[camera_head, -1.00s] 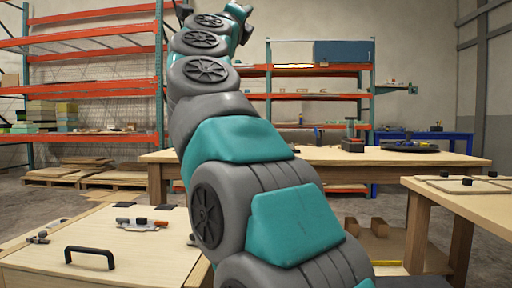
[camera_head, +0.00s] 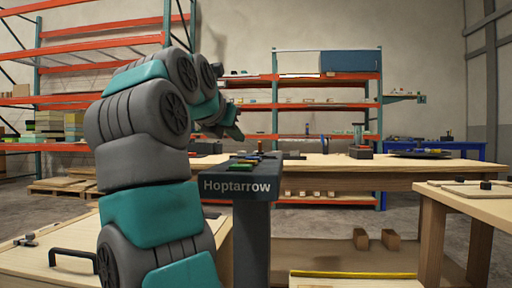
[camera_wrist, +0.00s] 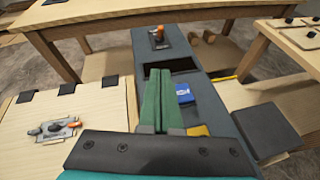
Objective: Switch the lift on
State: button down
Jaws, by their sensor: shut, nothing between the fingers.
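A dark grey console (camera_head: 238,187) with "Hoptarrow" on its front edge stands in the middle of the head view. Small green, blue, yellow and orange-red parts sit on its top. In the wrist view the console top (camera_wrist: 222,117) has a blue part (camera_wrist: 184,93), a yellow part (camera_wrist: 197,130), a dark recess and an orange-and-black part (camera_wrist: 157,37) at the far end. I cannot tell which one is the lift switch. My gripper (camera_head: 234,132) is above the console, its green fingers (camera_wrist: 158,72) closed together and empty. The fingers hide part of the top.
A wooden table (camera_head: 330,172) stands behind the console. Another table (camera_head: 468,192) is at the right. A wooden top with a black handle (camera_head: 72,255) is at the lower left. A dark square pad (camera_wrist: 265,133) lies right of the console in the wrist view.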

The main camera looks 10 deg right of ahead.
jog(key=shift+a+f, duration=0.15)
send_near(259, 147)
jog(key=f, duration=0.1)
jog(key=w+f, duration=0.1)
jog(key=f, duration=0.1)
jog(key=shift+w+d+f, duration=0.25)
jog(key=shift+d+f, duration=0.1)
jog(key=w+p, duration=0.1)
jog(key=w+d+r+p, duration=0.1)
jog(key=shift+w+d+r, duration=0.2)
jog(key=shift+w+d, duration=0.05)
jog(key=shift+d, duration=0.05)
jog(key=shift+w+d+p, duration=0.2)
jog(key=shift+w+p, duration=0.15)
jog(key=shift+r+p, duration=0.3)
jog(key=shift+p, duration=0.5)
jog(key=shift+f+g, duration=0.1)
jog(key=shift+g, duration=0.2)
